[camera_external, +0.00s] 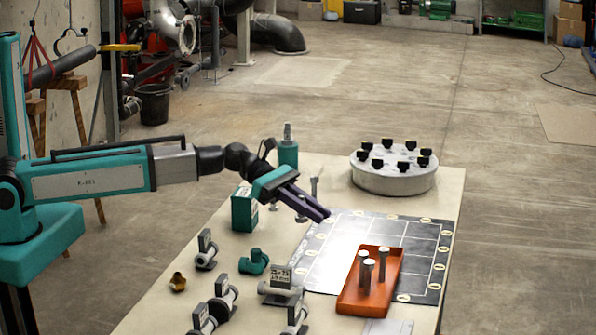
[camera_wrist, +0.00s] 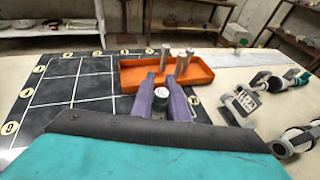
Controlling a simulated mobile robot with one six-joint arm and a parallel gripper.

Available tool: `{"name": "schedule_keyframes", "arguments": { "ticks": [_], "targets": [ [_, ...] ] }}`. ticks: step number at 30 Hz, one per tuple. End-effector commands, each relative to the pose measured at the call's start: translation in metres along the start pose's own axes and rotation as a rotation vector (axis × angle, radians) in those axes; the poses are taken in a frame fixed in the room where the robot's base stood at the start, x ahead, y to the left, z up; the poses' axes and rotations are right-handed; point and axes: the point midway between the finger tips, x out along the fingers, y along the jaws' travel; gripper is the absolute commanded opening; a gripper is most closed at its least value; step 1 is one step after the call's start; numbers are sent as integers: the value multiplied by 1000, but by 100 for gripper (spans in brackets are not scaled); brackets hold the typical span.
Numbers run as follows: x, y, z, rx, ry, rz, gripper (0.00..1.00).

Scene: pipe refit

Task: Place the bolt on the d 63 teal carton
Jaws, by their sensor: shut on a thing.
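My gripper (camera_external: 327,214) reaches over the table near the dark gridded mat, and its purple jaws (camera_wrist: 164,78) are shut on a bolt (camera_wrist: 161,93). A teal carton (camera_external: 244,211) with a small label stands on the table left of the jaws, below and behind my forearm. Its label is too small to read. The carton is not in the wrist view. Three more bolts (camera_external: 384,264) stand upright in an orange tray (camera_external: 350,301), also seen in the wrist view (camera_wrist: 205,73).
The gridded mat (camera_external: 412,258) has pale tags around its edge. A grey flange (camera_external: 393,180) with black knobs sits at the back. Labelled pipe fittings (camera_external: 281,291) and a teal tee (camera_external: 254,262) crowd the table's front left.

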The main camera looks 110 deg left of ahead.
Motion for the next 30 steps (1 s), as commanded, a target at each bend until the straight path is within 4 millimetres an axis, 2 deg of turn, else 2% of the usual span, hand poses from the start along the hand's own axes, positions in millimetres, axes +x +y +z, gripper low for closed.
{"name": "schedule_keyframes", "arguments": {
  "ticks": [3,11,19,30],
  "targets": [
    [-24,-17,0,23,-3,-58,0],
    [-76,-44,6,66,-2,-171,0],
    [-130,-66,6,98,-3,-259,0],
    [-201,-90,-4,125,-1,-333,0]
  ]
}}
